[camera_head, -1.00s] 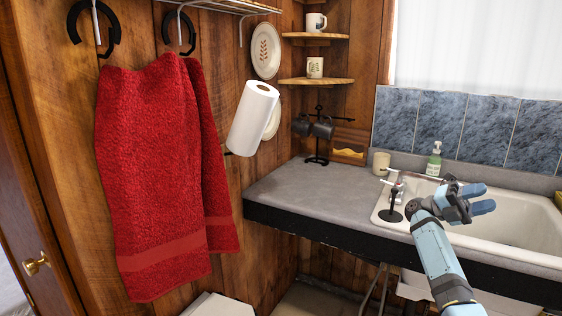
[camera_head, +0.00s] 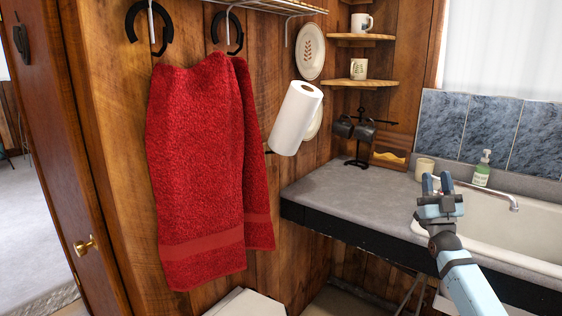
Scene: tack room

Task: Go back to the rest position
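My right gripper (camera_head: 437,183) is in the camera_head view at the right, raised in front of the sink and counter edge. Its two blue fingers point up and stand apart with a gap between them, and nothing shows in the gap. Its light blue arm comes in from the bottom right. My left gripper is not in the picture.
A grey counter (camera_head: 345,190) with a white sink (camera_head: 500,235) lies behind my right gripper. A mug rack (camera_head: 362,140) and a soap bottle (camera_head: 482,168) stand on it. A red towel (camera_head: 205,170) hangs at the left, near an open door (camera_head: 60,140).

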